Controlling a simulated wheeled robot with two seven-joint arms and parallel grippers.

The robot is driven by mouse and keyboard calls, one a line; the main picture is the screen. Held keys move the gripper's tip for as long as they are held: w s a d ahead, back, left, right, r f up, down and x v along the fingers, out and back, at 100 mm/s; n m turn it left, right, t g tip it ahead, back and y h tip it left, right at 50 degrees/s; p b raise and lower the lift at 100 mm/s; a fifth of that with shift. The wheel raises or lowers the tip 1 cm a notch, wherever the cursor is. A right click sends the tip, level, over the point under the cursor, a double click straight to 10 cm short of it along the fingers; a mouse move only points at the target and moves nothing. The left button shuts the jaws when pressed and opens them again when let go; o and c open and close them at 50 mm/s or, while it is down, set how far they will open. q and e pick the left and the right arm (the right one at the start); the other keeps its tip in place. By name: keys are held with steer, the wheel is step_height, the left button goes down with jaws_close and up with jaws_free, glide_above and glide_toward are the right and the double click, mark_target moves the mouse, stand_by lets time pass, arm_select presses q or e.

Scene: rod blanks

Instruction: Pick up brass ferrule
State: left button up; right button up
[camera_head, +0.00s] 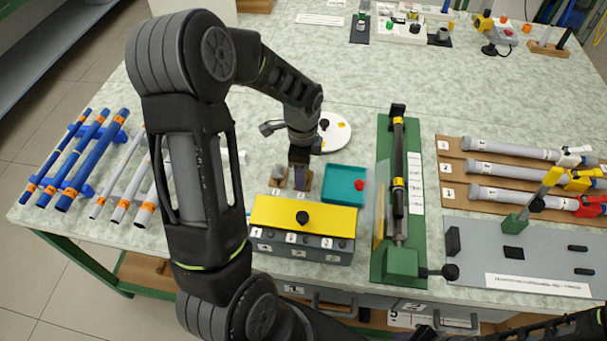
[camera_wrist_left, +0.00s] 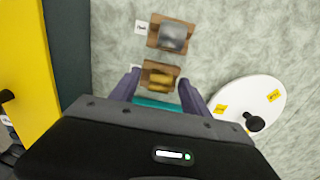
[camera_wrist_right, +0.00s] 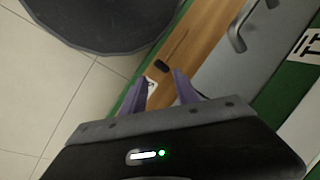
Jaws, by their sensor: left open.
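The brass ferrule (camera_wrist_left: 159,79) sits in a small brown wooden holder (camera_wrist_left: 147,88) in the left wrist view. My left gripper (camera_wrist_left: 159,80) is open above it, with one purple finger on each side; I cannot tell how far above. In the head view my left gripper (camera_head: 301,180) points down behind the yellow-topped box and hides the brass ferrule. A grey ferrule (camera_wrist_left: 172,38) sits in a like holder beside it. My right gripper (camera_wrist_right: 162,76) shows in the right wrist view, its fingertips apart with nothing between them, over the bench's front edge and the floor.
A yellow-topped box (camera_head: 304,214), a teal tray (camera_head: 345,170) and a white disc (camera_head: 337,133) stand close to the left gripper. A green press-like fixture (camera_head: 385,245) stands to the right. Blue rods (camera_head: 95,158) lie at the left.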

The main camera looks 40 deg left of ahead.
arm_select(q)
steer(key=shift+f, duration=0.25)
steer(key=shift+c, duration=0.2)
steer(key=c, duration=1)
steer(key=shift+r, duration=0.15)
step_height(320, 180, up, 10)
steer(key=shift+f+b, duration=0.1)
steer(key=shift+b, duration=0.25)
